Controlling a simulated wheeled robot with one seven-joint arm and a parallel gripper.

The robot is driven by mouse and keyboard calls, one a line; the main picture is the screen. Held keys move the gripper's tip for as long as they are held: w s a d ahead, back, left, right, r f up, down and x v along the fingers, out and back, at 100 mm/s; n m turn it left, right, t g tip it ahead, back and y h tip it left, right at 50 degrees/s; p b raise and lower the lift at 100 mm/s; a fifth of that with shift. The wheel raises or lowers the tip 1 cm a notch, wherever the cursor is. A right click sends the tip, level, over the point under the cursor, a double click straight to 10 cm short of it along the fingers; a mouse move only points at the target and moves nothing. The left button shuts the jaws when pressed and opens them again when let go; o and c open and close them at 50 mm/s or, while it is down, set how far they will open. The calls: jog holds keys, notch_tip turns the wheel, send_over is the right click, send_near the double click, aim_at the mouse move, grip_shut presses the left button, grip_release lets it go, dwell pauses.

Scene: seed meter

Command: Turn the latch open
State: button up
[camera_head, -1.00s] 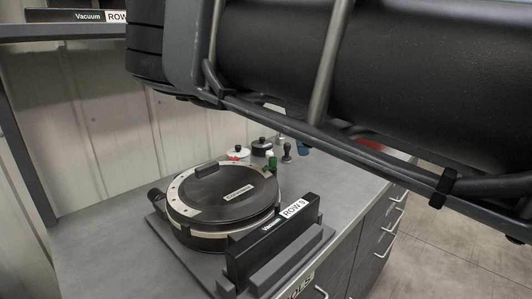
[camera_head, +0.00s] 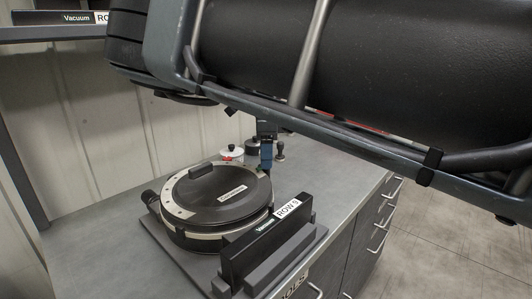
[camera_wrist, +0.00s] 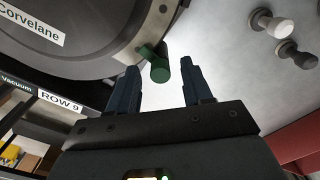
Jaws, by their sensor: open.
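The seed meter (camera_head: 216,199) is a round black drum with a pale rim, lying on a grey plate on the counter. Its dark lid, lettered "Corvelane", fills the upper left of the wrist view (camera_wrist: 75,30). The latch shows in the wrist view as a green knob (camera_wrist: 160,70) at the meter's rim. My gripper (camera_wrist: 160,80) is open, with its two blue-black fingertips on either side of the knob in that view; I cannot tell whether they touch it. In the head view my gripper (camera_head: 266,153) is at the meter's far right rim and hides the latch.
A black stand with a "Vacuum ROW 9" label (camera_head: 270,232) stands at the meter's front right. Small knobbed parts, one white (camera_head: 231,153), stand behind the meter. My arm covers the upper right. Drawers (camera_head: 375,235) are under the counter (camera_head: 110,230).

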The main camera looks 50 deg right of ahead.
jog(key=shift+c, duration=0.3)
grip_shut()
jog(key=shift+m, duration=0.4)
jog(key=m+b, duration=0.1)
jog(key=m, duration=0.2)
jog(key=shift+m, duration=0.3)
jog(key=m, duration=0.4)
jog(key=shift+m, duration=0.3)
jog(key=m, duration=0.4)
jog(key=shift+b, duration=0.4)
jog(key=m, duration=0.4)
jog(key=shift+m, duration=0.6)
